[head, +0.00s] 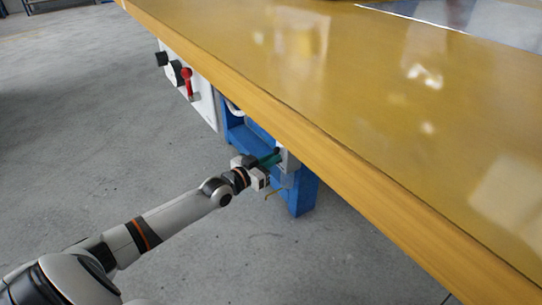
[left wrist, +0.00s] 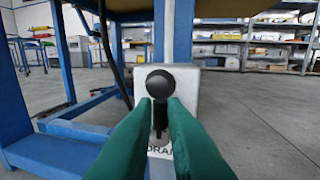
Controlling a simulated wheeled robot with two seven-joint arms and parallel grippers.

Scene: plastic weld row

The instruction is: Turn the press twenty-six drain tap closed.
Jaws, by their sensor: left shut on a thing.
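The drain tap (left wrist: 160,84) has a black round knob and a dark stem, on a pale grey box (left wrist: 183,78). A partly covered label, "DRA", shows below the stem. In the head view the box (head: 288,158) is under the edge of the yellow table. The green fingers of my left gripper (head: 270,160) reach it from the left. In the left wrist view the fingers (left wrist: 160,105) are shut on the tap, one on each side just below the knob. They hide part of the stem. My right gripper is not in view.
The yellow tabletop (head: 330,70) overhangs the box and my left gripper. A blue frame leg (head: 303,195) stands close by. A white panel (head: 205,100) with a red handle (head: 187,78) is further left. The grey floor (head: 90,130) at left is clear.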

